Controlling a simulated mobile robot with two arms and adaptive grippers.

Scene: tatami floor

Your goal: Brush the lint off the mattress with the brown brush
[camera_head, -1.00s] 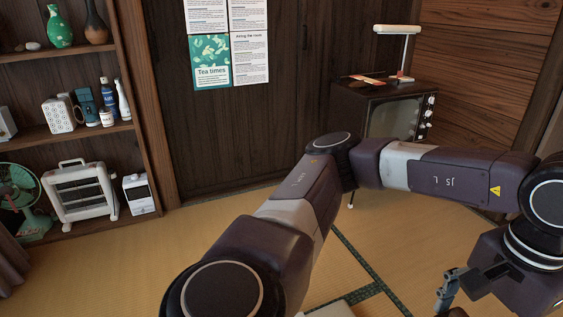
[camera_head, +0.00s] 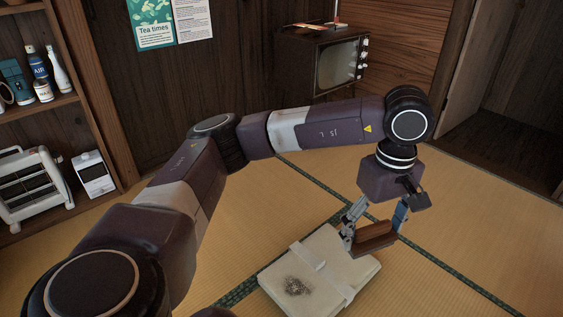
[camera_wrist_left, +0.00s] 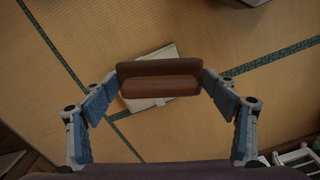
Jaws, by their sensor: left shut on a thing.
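The mattress (camera_head: 330,247) is a folded, off-white pad with a pale strap, lying on the tatami at the bottom of the head view. A dark patch of lint (camera_head: 297,287) lies on its near part. My left gripper (camera_head: 374,230) is shut on the brown brush (camera_head: 376,238) and holds it over the far right edge of the mattress. In the left wrist view, the brush (camera_wrist_left: 160,86) spans between both fingers and hides much of the mattress (camera_wrist_left: 148,104). I cannot tell whether the brush touches the mattress. My right gripper is not in view.
A wooden shelf (camera_head: 45,108) with bottles and a white heater (camera_head: 32,188) stands at the left. An old television (camera_head: 338,65) stands at the back. Bare tatami (camera_head: 460,215) lies right of the mattress. An opening (camera_head: 510,110) is at the far right.

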